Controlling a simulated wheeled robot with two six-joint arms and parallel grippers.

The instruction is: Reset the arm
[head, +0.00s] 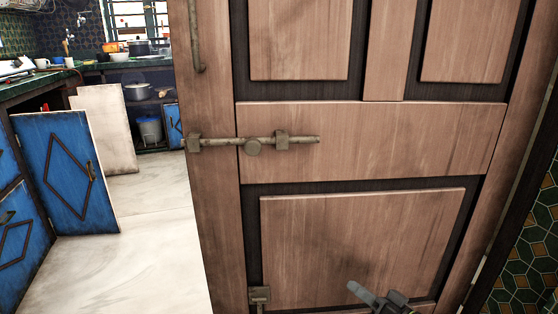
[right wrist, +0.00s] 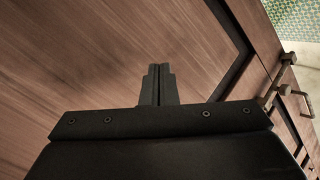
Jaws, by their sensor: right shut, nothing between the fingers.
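My right gripper (head: 372,295) shows at the bottom of the head view, in front of the lower panel of a wooden door (head: 370,235). In the right wrist view its two fingers (right wrist: 158,68) are together with nothing between them, and the door (right wrist: 90,60) fills most of the background. I cannot tell whether the fingertips touch the door. My left gripper is in neither view.
The door carries a sliding bolt (head: 253,145) across its middle and a vertical bolt (head: 260,296) low down. Blue cabinets (head: 65,175), one with its door swung out, stand at the left. Pale floor (head: 150,240) is clear between them.

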